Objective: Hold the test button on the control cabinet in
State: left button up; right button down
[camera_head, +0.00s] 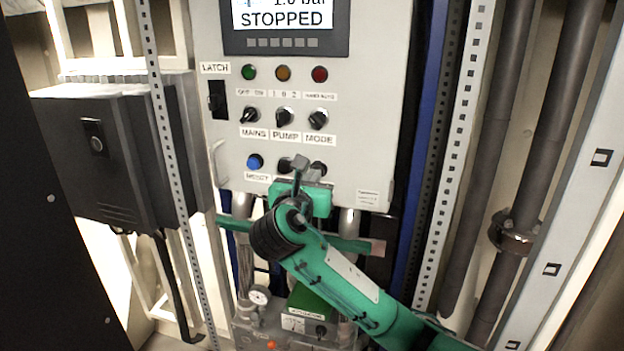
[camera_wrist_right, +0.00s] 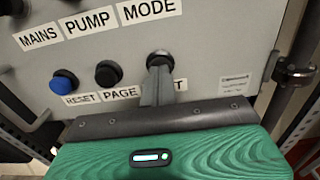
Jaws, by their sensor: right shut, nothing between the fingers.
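The grey control cabinet (camera_head: 358,100) faces me. The black test button (camera_wrist_right: 160,58) has a bright rim and sits at the right end of the lower button row; its label is mostly hidden, with only a final T showing. My right gripper (camera_wrist_right: 158,82) is shut and empty, its narrow fingers pointing at this button and overlapping its lower part in the wrist view. I cannot tell whether they touch it or whether it is pressed in. In the head view my right gripper (camera_head: 300,164) partly covers the lower row. My left gripper is not in view.
The blue reset button (camera_wrist_right: 63,80) and black page button (camera_wrist_right: 107,73) sit left of the test button. Mains, pump and mode knobs (camera_head: 318,119) are above. The display (camera_head: 285,20) reads STOPPED. A bracket handle (camera_head: 217,164) juts out left; pipes (camera_head: 545,120) stand right.

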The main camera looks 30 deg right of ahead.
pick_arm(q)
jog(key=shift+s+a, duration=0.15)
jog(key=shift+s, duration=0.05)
pick_arm(e)
jog(key=shift+w+d+r, duration=0.25)
jog(key=shift+d+r, duration=0.15)
jog(key=shift+d, duration=0.1)
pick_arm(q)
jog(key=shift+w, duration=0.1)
pick_arm(e)
jog(key=shift+r, duration=0.15)
dwell(0.6)
